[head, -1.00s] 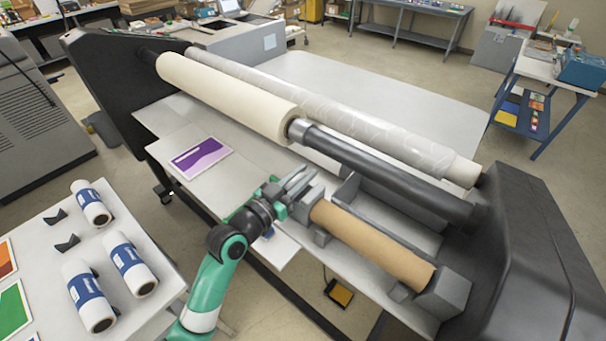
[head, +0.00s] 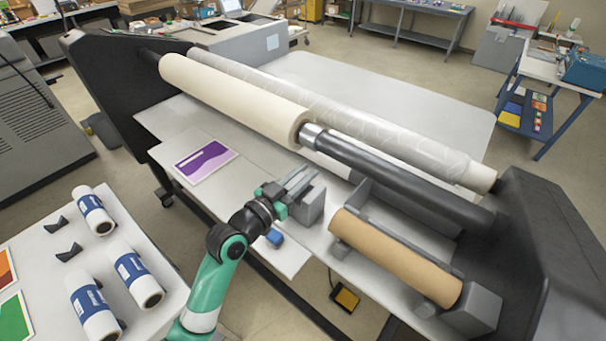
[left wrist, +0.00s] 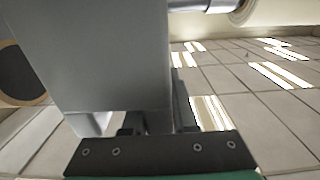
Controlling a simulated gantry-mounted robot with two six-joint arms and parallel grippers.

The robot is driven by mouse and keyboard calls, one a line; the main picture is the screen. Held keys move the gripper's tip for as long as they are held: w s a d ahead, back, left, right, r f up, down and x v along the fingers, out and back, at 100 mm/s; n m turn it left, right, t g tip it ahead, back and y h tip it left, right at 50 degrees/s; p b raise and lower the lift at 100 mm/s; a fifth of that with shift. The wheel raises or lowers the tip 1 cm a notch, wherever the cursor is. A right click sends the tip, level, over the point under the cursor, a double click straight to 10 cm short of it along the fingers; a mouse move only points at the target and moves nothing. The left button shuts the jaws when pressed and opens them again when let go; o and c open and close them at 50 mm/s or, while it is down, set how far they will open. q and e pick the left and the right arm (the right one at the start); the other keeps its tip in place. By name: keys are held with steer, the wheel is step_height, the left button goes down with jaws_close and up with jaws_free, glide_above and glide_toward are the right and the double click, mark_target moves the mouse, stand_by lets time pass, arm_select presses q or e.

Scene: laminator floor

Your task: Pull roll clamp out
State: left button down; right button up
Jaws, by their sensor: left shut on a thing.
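The roll clamp (head: 312,206) is a grey block near the middle of the head view, at the left of the brown cardboard roll (head: 395,258). A gap separates the clamp from the roll's left end. My left gripper (head: 299,183) is shut on the clamp. In the left wrist view the clamp (left wrist: 95,50) fills the upper left, large and close, and hides part of the gripper's jaws. The roll's round end with a dark core (left wrist: 15,75) shows at the left edge there. The roll lies in a grey cradle, with a grey end block (head: 474,312) at its right end. My right gripper is out of view.
A cream roll (head: 235,100) on a dark shaft (head: 400,180) spans the machine behind the clamp. A purple print (head: 205,160) and a small blue object (head: 275,237) lie nearby. A side table at lower left holds white-and-blue rolls (head: 93,210).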

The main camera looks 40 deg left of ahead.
arm_select(q)
steer(key=shift+a+f, duration=0.1)
steer(key=shift+a, duration=0.1)
steer(key=c, duration=0.8)
jaws_free()
steer(key=shift+a, duration=0.2)
steer(key=shift+o, duration=0.4)
steer(key=shift+d, duration=0.1)
steer(key=shift+s, duration=0.2)
steer(key=s+b, duration=0.1)
steer(key=s, duration=1)
steer(key=shift+s+d, duration=0.2)
steer(key=shift+d, duration=0.25)
